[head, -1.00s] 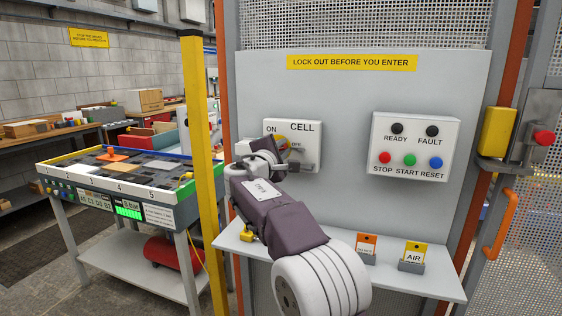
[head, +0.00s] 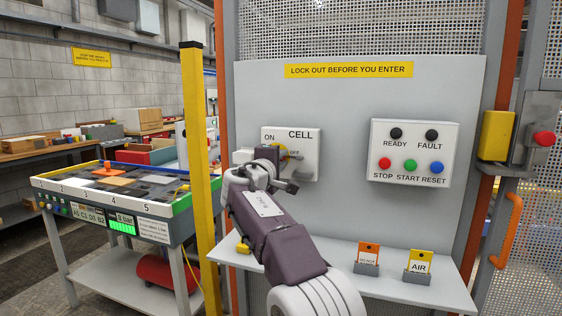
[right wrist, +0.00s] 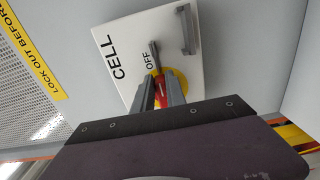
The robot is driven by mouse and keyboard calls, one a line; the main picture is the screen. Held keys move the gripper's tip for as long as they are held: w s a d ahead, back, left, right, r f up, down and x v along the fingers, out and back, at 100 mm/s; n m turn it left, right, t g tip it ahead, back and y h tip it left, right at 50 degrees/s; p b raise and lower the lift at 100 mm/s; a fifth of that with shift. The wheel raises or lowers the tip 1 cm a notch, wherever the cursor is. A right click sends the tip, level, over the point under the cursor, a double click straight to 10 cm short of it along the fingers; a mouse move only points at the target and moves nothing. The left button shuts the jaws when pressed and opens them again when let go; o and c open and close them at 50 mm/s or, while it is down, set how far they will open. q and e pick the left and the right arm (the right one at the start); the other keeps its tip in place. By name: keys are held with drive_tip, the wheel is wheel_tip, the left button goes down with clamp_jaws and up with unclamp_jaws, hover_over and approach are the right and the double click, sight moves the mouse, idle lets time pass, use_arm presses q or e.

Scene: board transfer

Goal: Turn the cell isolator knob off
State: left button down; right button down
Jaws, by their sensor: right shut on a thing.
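The cell isolator is a white box (head: 308,164) marked CELL, ON and OFF on the grey panel. Its red knob (right wrist: 161,91) on a yellow disc shows between my fingers in the right wrist view. My right gripper (head: 284,160) is at the box, and its fingers (right wrist: 160,90) are shut on the knob. In the head view the gripper hides most of the knob; some yellow (head: 283,148) shows. The knob's exact angle is hard to tell. My left gripper is not in view.
A button box (head: 409,153) is on the panel to the right. A shelf (head: 390,287) below holds an orange tag (head: 368,252) and a yellow AIR tag (head: 418,257). A yellow post (head: 198,160) and a work table (head: 112,194) are at left.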

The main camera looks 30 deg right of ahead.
drive_tip(key=shift+f, duration=0.1)
drive_tip(key=c, duration=1.4)
unclamp_jaws()
drive_tip(key=shift+o, duration=0.2)
drive_tip(key=b+v, duration=0.1)
drive_tip(key=v, duration=0.8)
drive_tip(key=shift+b, duration=0.3)
